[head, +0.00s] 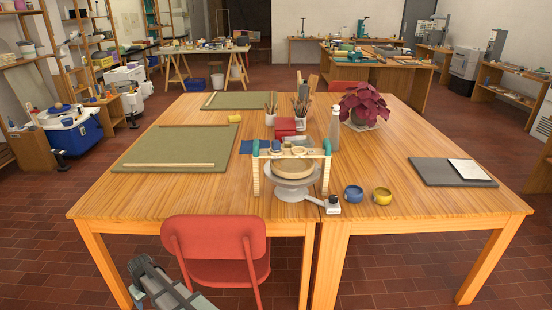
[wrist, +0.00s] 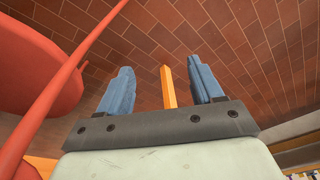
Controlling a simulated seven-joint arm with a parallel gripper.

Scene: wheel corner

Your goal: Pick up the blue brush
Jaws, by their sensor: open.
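I cannot make out a blue brush for certain in either view. Several brush-like sticks stand in a pot (head: 271,108) and in a second white pot (head: 302,122) near the middle of the wooden table (head: 400,135); their colours are too small to tell. My gripper (wrist: 163,88) is open in the wrist view, its two blue-grey fingers apart, with nothing held between them. The floor and an orange-yellow leg show beyond the fingers.
The red chair (head: 217,250) stands at the table front, close beside my gripper; it also fills the left of the wrist view (wrist: 40,65). On the table are a pottery wheel (head: 291,180), blue bowl (head: 353,194), yellow bowl (head: 382,196), green mats (head: 170,146) and a plant (head: 363,102).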

